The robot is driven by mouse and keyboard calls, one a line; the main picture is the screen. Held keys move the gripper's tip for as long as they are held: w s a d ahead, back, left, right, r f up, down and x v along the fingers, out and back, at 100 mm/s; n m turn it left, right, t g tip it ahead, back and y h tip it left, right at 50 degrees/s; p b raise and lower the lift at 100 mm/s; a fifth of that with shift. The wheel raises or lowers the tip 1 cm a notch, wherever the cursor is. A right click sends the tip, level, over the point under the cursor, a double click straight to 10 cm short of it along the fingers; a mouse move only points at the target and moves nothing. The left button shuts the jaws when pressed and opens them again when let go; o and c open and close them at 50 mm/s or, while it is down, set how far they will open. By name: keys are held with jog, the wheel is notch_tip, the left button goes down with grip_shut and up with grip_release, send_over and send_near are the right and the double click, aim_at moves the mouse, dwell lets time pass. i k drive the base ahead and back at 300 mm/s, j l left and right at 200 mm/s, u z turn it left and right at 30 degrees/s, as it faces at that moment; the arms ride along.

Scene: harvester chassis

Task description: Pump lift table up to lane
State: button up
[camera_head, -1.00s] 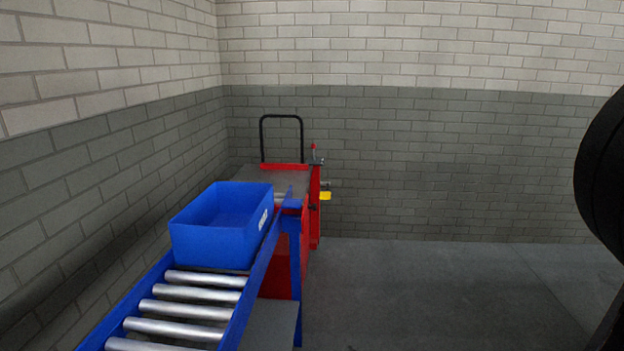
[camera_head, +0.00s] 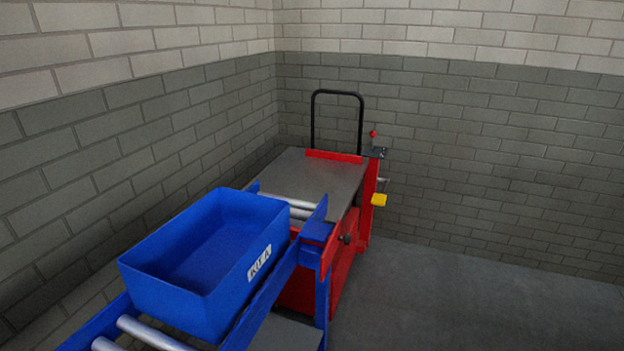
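The red lift table (camera_head: 352,262) stands beyond the end of the blue roller lane (camera_head: 287,262), with a grey flat top (camera_head: 315,178) and a black push handle (camera_head: 337,94) at its far side. A yellow pedal (camera_head: 379,199) sticks out at its right side. A small lever with a red knob (camera_head: 373,134) stands above it. The table top looks close to the lane's end, but I cannot tell whether the heights match. A blue bin (camera_head: 208,262) labelled KIT A sits on the lane's rollers. My gripper is not in view.
Brick walls stand close on the left (camera_head: 120,130) and behind (camera_head: 470,130) the lift table. The grey floor (camera_head: 450,305) to the right of the lane and table is clear.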

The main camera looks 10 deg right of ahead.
aim_at(377, 199)
jog(key=i+l, duration=0.95)
jog(key=i, duration=0.25)
jog(key=i+l+u, duration=0.15)
jog(key=i+l, duration=0.8)
jog(key=i, duration=0.2)
